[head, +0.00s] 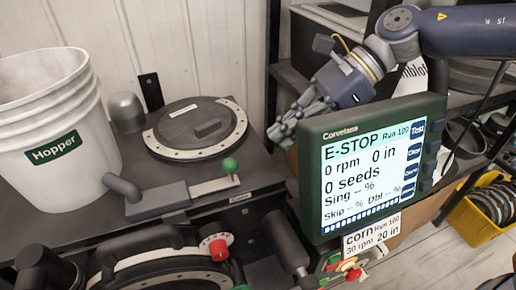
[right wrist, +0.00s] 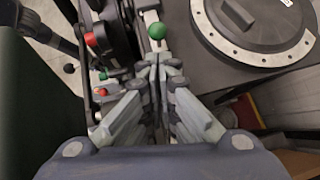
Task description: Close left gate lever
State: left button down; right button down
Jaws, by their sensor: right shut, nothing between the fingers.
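A gate lever (head: 213,187) shows as a flat light metal strip that comes out of a grey housing (head: 157,200) on the dark bench top, with a green ball knob (head: 229,166) near its outer end. The green knob also shows in the right wrist view (right wrist: 157,31), just beyond my fingertips. My right gripper (head: 279,133) is shut and empty, behind the monitor and to the right of the knob. In the right wrist view its fingertips (right wrist: 158,64) are together and look apart from the knob. My left gripper is not in view.
The monitor (head: 315,140) reading E-STOP stands close in front of my right gripper. A white Hopper bucket (head: 55,115) and a round lidded disc (head: 195,128) stand on the bench. A red knob (head: 218,250) is below the bench edge. A yellow crate (head: 465,228) is on the floor.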

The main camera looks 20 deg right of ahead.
jog(key=p+x, duration=0.1)
jog(key=x, duration=0.6)
jog(key=shift+a+p, duration=0.15)
jog(key=shift+p, duration=0.15)
